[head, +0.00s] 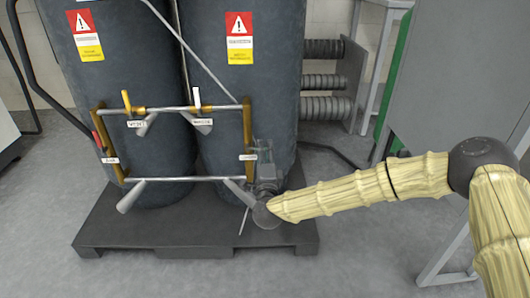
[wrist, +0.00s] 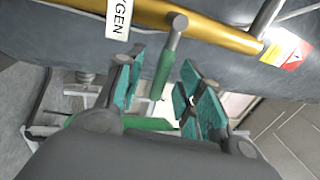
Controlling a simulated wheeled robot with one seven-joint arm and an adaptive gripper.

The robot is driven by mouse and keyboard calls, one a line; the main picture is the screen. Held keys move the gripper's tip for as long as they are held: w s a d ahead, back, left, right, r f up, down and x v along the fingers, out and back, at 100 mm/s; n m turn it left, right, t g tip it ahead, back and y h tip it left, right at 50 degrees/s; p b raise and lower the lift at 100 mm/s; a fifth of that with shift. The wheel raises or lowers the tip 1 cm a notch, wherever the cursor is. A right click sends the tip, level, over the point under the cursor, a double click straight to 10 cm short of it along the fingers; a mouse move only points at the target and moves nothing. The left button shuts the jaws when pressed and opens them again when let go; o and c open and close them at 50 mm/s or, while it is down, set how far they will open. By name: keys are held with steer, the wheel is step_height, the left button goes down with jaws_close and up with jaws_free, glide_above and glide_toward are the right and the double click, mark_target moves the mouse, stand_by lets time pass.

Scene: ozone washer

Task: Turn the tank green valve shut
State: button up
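The green valve handle (wrist: 162,76) hangs from a grey stem on the brass pipe (wrist: 215,28) in the wrist view, beside a white label ending in "GEN" (wrist: 118,18). My gripper (wrist: 160,82) is open, with teal-padded fingers on either side of the handle and gaps between them and it. In the head view my gripper (head: 264,160) is at the right upright brass pipe (head: 247,132) in front of the right dark tank (head: 245,85). The green handle cannot be made out there; the gripper seems to hide it.
The left tank (head: 112,85) stands beside it on a dark pallet (head: 150,228). Yellow (head: 127,102) and white (head: 197,98) valve handles sit on the upper pipe, a red one (head: 97,140) at left. A grey cabinet (head: 460,85) stands right. Front floor is clear.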

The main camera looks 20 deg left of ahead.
steer(key=v, duration=1.1)
steer(key=shift+s+d, duration=0.2)
steer(key=shift+s, duration=0.15)
steer(key=shift+f, duration=0.15)
steer(key=s+d+f+n+g+h+p, duration=0.1)
steer(key=s+d+f+n+g, duration=0.4)
steer(key=d+f, duration=0.5)
steer(key=s+d+f+n+g+h+p, duration=0.1)
steer(key=s+d+f+n+g, duration=0.4)
steer(key=f, duration=0.9)
steer(key=s+d+f+n+g+h+p, duration=0.1)
steer(key=s+d+f+g+h, duration=0.15)
steer(key=s+d, duration=0.6)
steer(key=s+d+f+g+h, duration=0.1)
steer(key=s+d+f+g, duration=0.3)
steer(key=d, duration=0.7)
steer(key=s+d+f+n+h+p, duration=0.1)
steer(key=s+d+h, duration=0.1)
steer(key=s+d, duration=0.65)
steer(key=s+d+r+g+h, duration=0.2)
steer(key=s+d, duration=0.1)
steer(key=d, duration=0.4)
step_height(320, 180, up, 37)
steer(key=p, duration=3.8)
